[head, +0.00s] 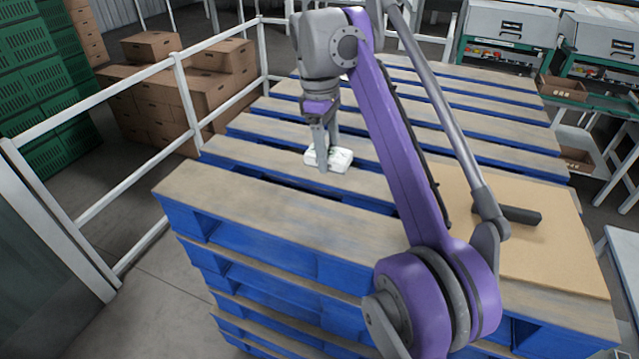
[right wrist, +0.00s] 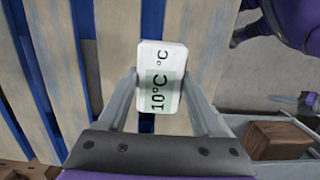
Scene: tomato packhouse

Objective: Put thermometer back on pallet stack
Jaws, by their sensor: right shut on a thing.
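The thermometer is a small white block with a pale green display reading 10°C, seen close in the right wrist view (right wrist: 161,75). In the head view the thermometer (head: 340,160) is at the top slats of the pallet stack (head: 260,215), toward its near left part. My right gripper (head: 325,150) points down and is shut on the thermometer, one finger on each side in the right wrist view (right wrist: 161,100). I cannot tell whether the thermometer touches the slats. The stack has blue sides and worn wooden top boards. My left gripper is not in view.
A brown board (head: 540,245) with a dark handle-like object (head: 520,215) lies on the stack's right side. White railings (head: 185,95) run along the left. Cardboard boxes (head: 150,110) and green crates (head: 30,90) stand beyond. The slats around the gripper are clear.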

